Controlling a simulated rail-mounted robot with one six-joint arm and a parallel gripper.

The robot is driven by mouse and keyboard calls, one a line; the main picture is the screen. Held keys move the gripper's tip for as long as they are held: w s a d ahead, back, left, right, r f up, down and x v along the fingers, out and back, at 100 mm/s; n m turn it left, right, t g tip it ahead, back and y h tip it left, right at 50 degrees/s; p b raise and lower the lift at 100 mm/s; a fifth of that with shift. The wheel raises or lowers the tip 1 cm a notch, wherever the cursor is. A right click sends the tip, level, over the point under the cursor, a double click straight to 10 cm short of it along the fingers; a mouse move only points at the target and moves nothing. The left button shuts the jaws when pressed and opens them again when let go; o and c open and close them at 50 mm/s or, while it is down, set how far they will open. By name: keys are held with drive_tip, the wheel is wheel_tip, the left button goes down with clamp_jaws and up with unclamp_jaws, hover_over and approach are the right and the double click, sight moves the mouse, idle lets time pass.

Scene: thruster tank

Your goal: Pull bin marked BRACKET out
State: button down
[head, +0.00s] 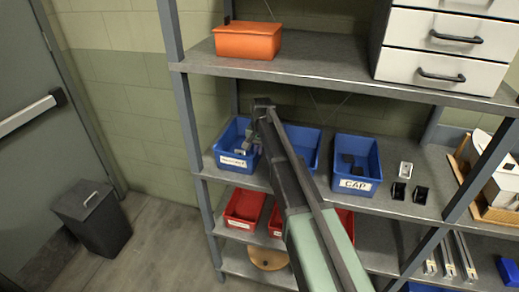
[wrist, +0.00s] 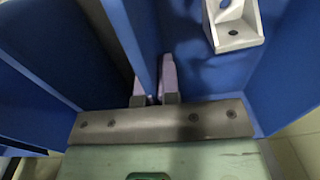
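The bin marked BRACKET (head: 228,150) is a blue open bin at the left of the middle shelf. Its white front label is small and blurred in the head view. Light metal brackets lie in it, and one bracket (wrist: 235,28) shows in the wrist view. My gripper (wrist: 154,82) reaches down at the right part of this bin. Its two pale fingers lie close together on either side of a thin blue bin wall (wrist: 130,30) and look shut on it. In the head view my arm hides the fingertips and part of the bin.
Another blue bin (head: 308,142) stands close to the right, partly behind my arm. A blue bin marked CAP (head: 357,184) stands farther right, by small loose parts. An orange bin (head: 248,41) and white drawers are above; red bins (head: 243,209) are below. Open floor lies left.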

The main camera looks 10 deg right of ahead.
sight(254, 165)
idle(0.3)
drive_tip(key=shift+s+a, duration=0.65)
drive_tip(key=shift+s, duration=0.45)
drive_tip(key=shift+s+a, duration=0.6)
drive_tip(key=shift+s, duration=0.45)
drive_tip(key=shift+s+a, duration=0.65)
drive_tip(key=shift+s, duration=0.45)
drive_tip(key=c, duration=1.8)
unclamp_jaws()
drive_tip(key=o, duration=0.5)
drive_tip(key=shift+o, duration=0.2)
wheel_tip(254, 165, up, 11)
drive_tip(key=p, duration=1.1)
drive_tip(key=shift+d, duration=0.2)
drive_tip(key=shift+s+f, duration=0.1)
drive_tip(key=shift+f, duration=0.05)
